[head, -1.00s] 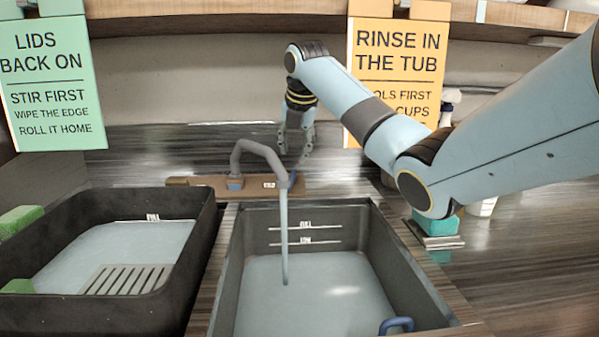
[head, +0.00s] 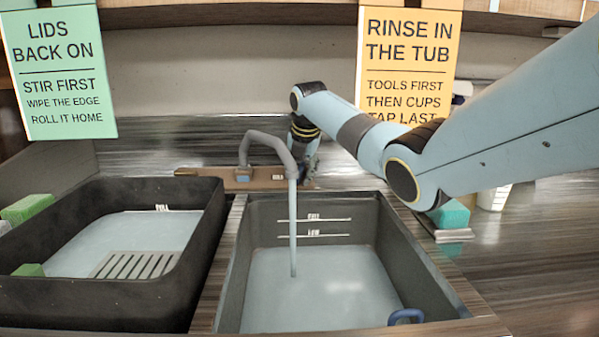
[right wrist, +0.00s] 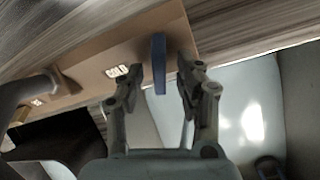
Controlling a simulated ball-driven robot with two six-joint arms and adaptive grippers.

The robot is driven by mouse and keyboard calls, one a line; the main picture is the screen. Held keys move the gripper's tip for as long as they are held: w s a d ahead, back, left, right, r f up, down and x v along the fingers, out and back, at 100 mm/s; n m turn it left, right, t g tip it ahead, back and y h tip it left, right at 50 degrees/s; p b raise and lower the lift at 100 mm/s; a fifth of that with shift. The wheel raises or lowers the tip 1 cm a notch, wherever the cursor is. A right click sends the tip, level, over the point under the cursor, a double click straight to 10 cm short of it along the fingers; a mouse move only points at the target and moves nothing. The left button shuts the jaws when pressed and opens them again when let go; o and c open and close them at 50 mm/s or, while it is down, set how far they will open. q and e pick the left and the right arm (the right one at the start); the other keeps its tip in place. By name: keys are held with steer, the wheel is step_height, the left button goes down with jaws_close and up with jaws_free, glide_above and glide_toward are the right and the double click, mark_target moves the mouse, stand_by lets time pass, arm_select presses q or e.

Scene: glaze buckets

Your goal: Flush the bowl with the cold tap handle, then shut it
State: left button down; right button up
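The cold tap handle (right wrist: 159,62) is a blue lever beside a white label on the brown tap board (head: 215,178). My right gripper (right wrist: 163,78) is open, with one finger on each side of the lever and visible gaps; in the head view the right gripper (head: 308,168) is at the board, just right of the grey spout (head: 268,139). A stream of water (head: 293,235) runs from the spout into the dark tub (head: 232,270), which holds pale water. No separate bowl can be made out. My left gripper is out of view.
A black tray (head: 205,262) with a grey grate (head: 135,265) and pale liquid stands left. A blue loop handle (head: 405,316) shows at the tub's front right. A teal sponge (head: 450,215) and a white cup (head: 493,197) are right. The counter's right front is clear.

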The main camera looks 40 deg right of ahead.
jaws_close()
steer(key=n+p, duration=0.2)
steer(key=p, duration=0.1)
steer(key=shift+r+n+g+p, duration=0.25)
steer(key=shift+n+g+p, duration=0.05)
steer(key=shift+n+g, duration=0.1)
steer(key=shift+f+n, duration=0.1)
steer(key=shift+n, duration=0.3)
steer(key=shift+f+n+h, duration=0.2)
steer(key=shift+n+h, duration=0.1)
steer(key=shift+o, duration=0.2)
jaws_free()
